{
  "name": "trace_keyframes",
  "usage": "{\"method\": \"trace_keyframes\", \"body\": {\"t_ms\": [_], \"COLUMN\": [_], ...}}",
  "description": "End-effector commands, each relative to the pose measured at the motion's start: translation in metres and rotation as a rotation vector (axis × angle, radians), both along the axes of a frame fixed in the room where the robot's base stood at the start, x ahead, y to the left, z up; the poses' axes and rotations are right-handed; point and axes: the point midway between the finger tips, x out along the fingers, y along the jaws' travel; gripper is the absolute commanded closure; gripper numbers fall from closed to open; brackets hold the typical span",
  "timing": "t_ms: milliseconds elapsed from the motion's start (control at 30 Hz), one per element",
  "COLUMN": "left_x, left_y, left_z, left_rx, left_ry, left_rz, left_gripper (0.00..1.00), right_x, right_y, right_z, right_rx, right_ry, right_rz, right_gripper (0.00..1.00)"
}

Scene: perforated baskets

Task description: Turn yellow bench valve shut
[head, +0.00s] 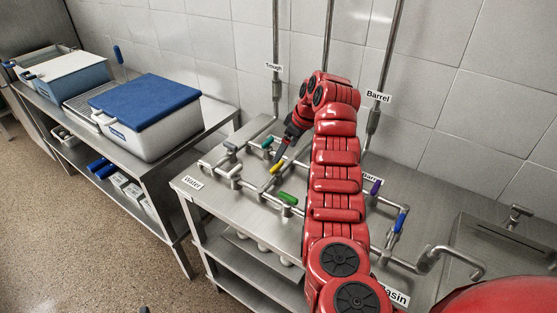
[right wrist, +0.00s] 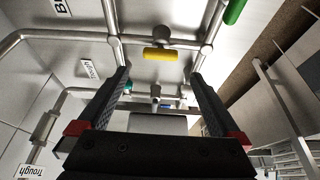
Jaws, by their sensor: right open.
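The yellow valve handle (head: 275,168) sits on the steel pipework over the bench, with its near end showing below my right gripper. My right gripper (head: 281,157) reaches down to it from behind, at the end of the red arm. In the right wrist view, the yellow handle (right wrist: 160,55) lies crosswise just beyond the tips of my right gripper (right wrist: 160,75), roughly centred between them. The fingers are open and nothing is held. Whether a finger touches the handle I cannot tell. My left gripper is not in view.
A green handle (head: 287,198) is close in front, and a teal one (head: 267,142) is behind. Purple (head: 375,187) and blue (head: 401,220) handles stand right of my arm. Vertical pipes rise along the tiled wall. A blue-lidded box (head: 150,105) stands on the left table.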

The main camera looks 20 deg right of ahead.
Motion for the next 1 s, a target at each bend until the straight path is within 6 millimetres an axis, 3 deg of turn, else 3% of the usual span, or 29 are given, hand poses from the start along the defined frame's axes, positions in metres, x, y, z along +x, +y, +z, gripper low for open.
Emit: {"method": "trace_keyframes", "body": {"t_ms": [200,400,833,1000], "left_x": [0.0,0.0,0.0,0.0], "left_y": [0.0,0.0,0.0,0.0], "left_z": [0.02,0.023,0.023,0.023], "left_rx": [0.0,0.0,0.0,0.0], "left_ry": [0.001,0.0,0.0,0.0], "left_rz": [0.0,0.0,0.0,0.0], "left_gripper": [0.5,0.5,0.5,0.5], "right_x": [0.013,0.022,0.024,0.024], "right_y": [0.013,0.017,0.019,0.019], "right_z": [-0.044,-0.065,-0.073,-0.073], "right_rx": [0.003,0.003,0.0,-0.001], "right_ry": [0.008,0.001,-0.001,-0.001], "right_rz": [0.001,-0.001,0.0,0.0], "right_gripper": [0.0,0.0,0.0,0.29]}}
